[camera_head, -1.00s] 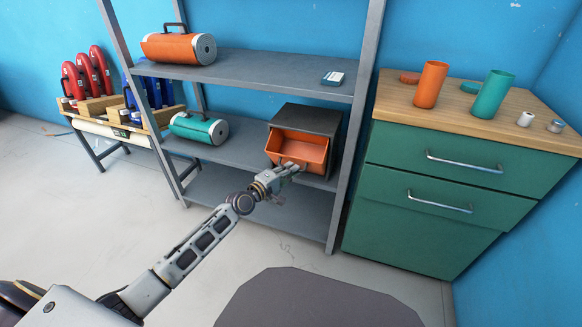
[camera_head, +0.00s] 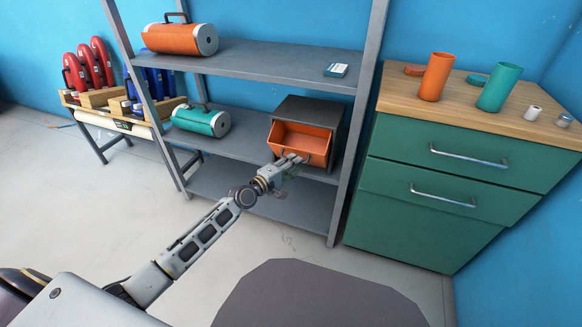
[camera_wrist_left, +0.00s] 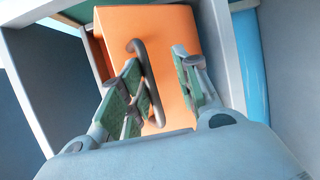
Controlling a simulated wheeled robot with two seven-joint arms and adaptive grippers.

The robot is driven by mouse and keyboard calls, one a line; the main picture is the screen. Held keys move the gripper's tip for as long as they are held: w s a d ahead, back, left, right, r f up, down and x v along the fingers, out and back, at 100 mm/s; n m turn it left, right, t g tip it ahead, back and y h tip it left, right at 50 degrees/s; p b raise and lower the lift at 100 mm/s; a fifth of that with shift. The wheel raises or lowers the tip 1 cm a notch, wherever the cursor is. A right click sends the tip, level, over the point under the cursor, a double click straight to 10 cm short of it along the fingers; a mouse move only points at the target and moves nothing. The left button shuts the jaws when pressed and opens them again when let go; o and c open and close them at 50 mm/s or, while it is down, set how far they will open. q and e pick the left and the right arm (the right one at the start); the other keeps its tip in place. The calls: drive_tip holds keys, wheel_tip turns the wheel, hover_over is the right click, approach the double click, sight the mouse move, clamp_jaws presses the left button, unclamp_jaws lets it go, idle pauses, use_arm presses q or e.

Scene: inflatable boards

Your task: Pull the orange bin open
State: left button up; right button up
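The orange bin (camera_head: 285,147) sits in a dark grey housing (camera_head: 312,110) on the middle shelf. It stands partly out, its inside showing from above. In the left wrist view its orange front (camera_wrist_left: 175,30) fills the middle, with a dark curved handle (camera_wrist_left: 138,47) on it. My left gripper (camera_head: 295,160) is at the bin's front, by the handle. In the wrist view its two green-padded fingers (camera_wrist_left: 162,88) are apart. The handle lies close to the left finger, which hides part of it; I cannot tell whether they touch. My right gripper is not in view.
The grey shelf rack (camera_head: 240,147) has uprights on both sides of the bin. A green drawer cabinet (camera_head: 430,200) stands to the right. The floor in front is clear near the rack.

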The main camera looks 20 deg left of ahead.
use_arm(q)
drive_tip(key=v, duration=1.1)
drive_tip(key=shift+s+a, duration=0.25)
drive_tip(key=shift+s, duration=0.15)
idle(0.4)
drive_tip(key=shift+r, duration=0.1)
idle(0.3)
